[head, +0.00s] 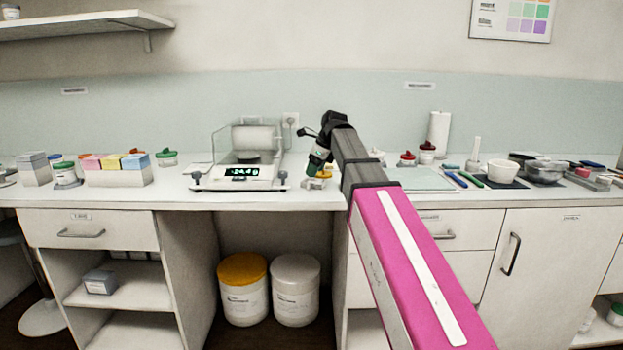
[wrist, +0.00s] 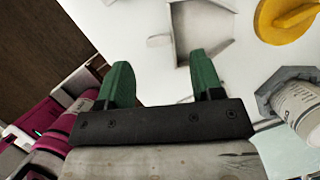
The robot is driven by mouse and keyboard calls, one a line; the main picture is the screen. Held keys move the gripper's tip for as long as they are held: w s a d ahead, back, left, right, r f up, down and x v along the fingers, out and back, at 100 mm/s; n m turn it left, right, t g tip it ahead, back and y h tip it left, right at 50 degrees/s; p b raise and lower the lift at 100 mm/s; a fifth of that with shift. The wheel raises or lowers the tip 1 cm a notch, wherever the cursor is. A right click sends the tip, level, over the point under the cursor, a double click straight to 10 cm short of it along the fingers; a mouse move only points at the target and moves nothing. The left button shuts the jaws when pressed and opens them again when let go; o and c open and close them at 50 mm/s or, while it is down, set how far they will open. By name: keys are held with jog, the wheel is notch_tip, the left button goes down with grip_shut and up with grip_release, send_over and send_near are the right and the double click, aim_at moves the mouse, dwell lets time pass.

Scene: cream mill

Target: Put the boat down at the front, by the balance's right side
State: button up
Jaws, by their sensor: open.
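The balance (head: 240,172), with a clear draft shield and a lit green display, stands on the counter left of my gripper (head: 317,170). In the wrist view my gripper (wrist: 162,78) has its two green fingers spread apart with nothing between them. A pale, open, angular tray-like piece, which looks like the boat (wrist: 181,48), lies on the white counter just beyond the fingertips, nearer the right finger. It is partly cut off by the top edge of the picture. In the head view the boat is hard to make out beside my gripper.
A yellow lid (wrist: 285,18) and a white labelled jar (wrist: 300,105) lie close to the right in the wrist view. Coloured boxes (head: 115,168) stand left of the balance. A white bowl (head: 502,170) and pens are farther right. The counter's front edge is near.

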jog(key=v, duration=0.7)
